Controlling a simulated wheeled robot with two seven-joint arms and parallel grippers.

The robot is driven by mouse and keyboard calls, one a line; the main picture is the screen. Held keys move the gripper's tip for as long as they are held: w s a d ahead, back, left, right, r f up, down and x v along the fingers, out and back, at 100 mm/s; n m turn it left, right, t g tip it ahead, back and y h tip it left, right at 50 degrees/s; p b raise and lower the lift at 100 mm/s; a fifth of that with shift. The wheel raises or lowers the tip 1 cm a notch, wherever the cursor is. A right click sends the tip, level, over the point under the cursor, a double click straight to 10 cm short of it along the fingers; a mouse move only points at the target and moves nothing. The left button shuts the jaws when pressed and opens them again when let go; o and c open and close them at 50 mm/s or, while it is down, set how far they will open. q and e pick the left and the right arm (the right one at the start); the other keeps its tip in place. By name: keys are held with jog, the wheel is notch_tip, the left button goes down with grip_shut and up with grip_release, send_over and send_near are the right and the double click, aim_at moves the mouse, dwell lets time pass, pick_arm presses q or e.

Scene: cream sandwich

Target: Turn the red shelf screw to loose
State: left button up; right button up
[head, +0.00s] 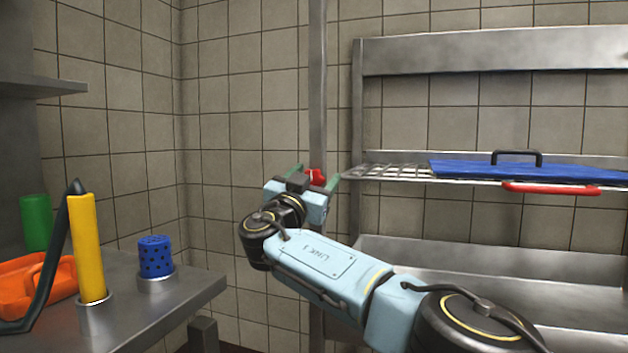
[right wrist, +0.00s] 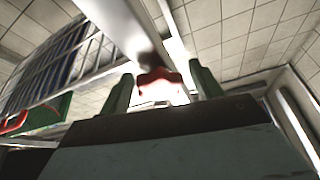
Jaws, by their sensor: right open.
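The red shelf screw (head: 317,177) is on the upright metal post at the left end of the wire shelf. My right gripper (head: 314,174) is at the screw with its green fingers apart, one on each side of it. In the right wrist view the red screw (right wrist: 158,82) shows between the two open fingers (right wrist: 163,84), with a visible gap on each side. The screw's lower part is hidden behind the gripper body. My left gripper is not in view.
The wire shelf (head: 395,172) holds a blue board (head: 470,169) with a black handle; a red handle (head: 550,188) shows at its front edge. A metal counter (head: 190,290) at left holds a yellow cylinder (head: 87,245), a blue perforated cup (head: 155,256) and orange and green items.

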jog(key=c, duration=1)
jog(key=shift+o, duration=0.2)
jog(key=shift+w+f+n+t+y, duration=0.15)
jog(key=shift+n+t+y, duration=0.15)
jog(key=shift+n+y, duration=0.85)
jog(key=shift+n+t+y, duration=0.3)
jog(key=shift+n+y, duration=0.25)
jog(key=shift+n, duration=1.5)
jog(key=o, duration=1)
jog(key=shift+c, duration=0.2)
